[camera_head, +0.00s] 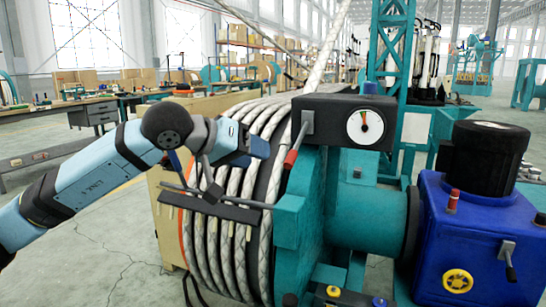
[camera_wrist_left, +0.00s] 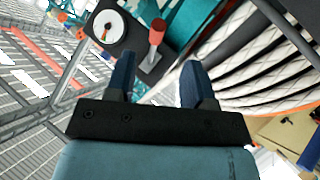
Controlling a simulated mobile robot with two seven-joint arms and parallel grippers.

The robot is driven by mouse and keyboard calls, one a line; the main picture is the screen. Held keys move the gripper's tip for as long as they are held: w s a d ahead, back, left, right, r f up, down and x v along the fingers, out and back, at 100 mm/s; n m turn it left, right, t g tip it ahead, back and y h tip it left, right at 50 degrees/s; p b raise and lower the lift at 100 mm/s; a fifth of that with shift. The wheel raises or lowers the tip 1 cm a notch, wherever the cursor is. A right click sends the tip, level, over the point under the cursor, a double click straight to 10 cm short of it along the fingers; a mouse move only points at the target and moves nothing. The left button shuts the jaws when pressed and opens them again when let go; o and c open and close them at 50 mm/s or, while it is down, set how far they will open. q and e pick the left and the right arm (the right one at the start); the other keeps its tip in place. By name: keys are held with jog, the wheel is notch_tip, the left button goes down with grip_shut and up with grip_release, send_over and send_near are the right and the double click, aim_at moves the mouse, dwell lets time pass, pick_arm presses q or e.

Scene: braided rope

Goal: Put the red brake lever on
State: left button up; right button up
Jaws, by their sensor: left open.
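The brake lever (camera_head: 292,157) has a red grip and hangs angled down and left from a grey mount on the dark gauge box. It also shows in the left wrist view (camera_wrist_left: 156,38), where its red grip lies beyond the gap between my fingers. My left gripper (camera_head: 262,147) has blue fingers and is just left of the lever, in front of the rope drum. In the wrist view my left gripper (camera_wrist_left: 158,68) is open, with nothing between its fingers. It looks apart from the lever, though the exact gap is hard to tell. My right gripper is not in view.
The dark box (camera_head: 338,112) carries a round gauge (camera_head: 364,126). White braided rope (camera_head: 232,250) winds on the drum below my left gripper. A teal housing (camera_head: 308,200) stands right of it, and a blue unit (camera_head: 475,235) with a yellow handwheel is at the far right.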

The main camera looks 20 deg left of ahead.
pick_arm(q)
jog(key=v, duration=0.3)
jog(key=shift+s+a+r, duration=0.15)
jog(key=shift+s+a, duration=0.05)
jog(key=shift+s, duration=0.05)
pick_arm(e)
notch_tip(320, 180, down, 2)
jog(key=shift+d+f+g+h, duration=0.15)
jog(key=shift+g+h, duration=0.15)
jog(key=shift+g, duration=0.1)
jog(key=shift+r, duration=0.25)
